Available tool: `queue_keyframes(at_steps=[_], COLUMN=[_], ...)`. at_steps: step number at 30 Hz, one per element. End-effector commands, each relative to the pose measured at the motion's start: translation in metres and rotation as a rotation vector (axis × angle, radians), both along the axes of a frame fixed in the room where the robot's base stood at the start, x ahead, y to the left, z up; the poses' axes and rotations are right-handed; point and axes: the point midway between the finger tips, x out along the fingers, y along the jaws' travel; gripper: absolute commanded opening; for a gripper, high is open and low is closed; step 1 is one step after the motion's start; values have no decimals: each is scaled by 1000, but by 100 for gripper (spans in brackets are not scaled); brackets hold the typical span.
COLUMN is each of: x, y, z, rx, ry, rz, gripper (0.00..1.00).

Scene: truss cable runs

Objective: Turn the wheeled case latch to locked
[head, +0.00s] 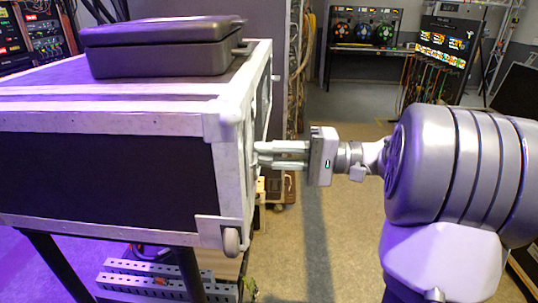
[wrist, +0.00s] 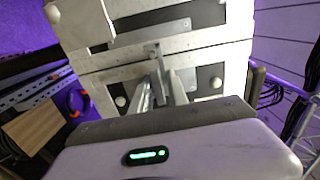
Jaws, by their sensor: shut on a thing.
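The case (head: 110,175) is a black box with silver metal edges and pale corner pieces, on the left in the head view. Its edged face also fills the upper middle of the wrist view (wrist: 208,45). My gripper (head: 262,155) reaches in from the right and its fingertips meet the case's right face. In the wrist view the two fingers (wrist: 163,88) are close together on a small grey latch (wrist: 155,58) at the seam between two metal strips. The fingers hide most of the latch, so I cannot tell its exact angle.
A dark closed box (head: 155,50) lies on top of the case. The case stands on dark legs, with a perforated grey metal piece (head: 150,280) below. Equipment racks and a table (head: 360,48) stand at the back. The floor (head: 335,220) below my arm is clear.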

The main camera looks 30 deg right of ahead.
Motion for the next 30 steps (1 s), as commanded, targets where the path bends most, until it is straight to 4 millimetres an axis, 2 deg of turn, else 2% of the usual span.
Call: queue_keyframes(at_steps=[1,3,4,6,22,26,30], x=[-1,-1,-1,-1,-3,-14,-35], y=[1,1,1,1,-3,-20,-52], z=[-8,-8,-8,-8,-3,-1,0], rx=[-11,-11,-11,-11,-9,-6,-5], ry=[12,12,12,12,7,9,9], rz=[6,6,6,6,3,1,-2], gripper=[0,0,24,32,32,32,32])
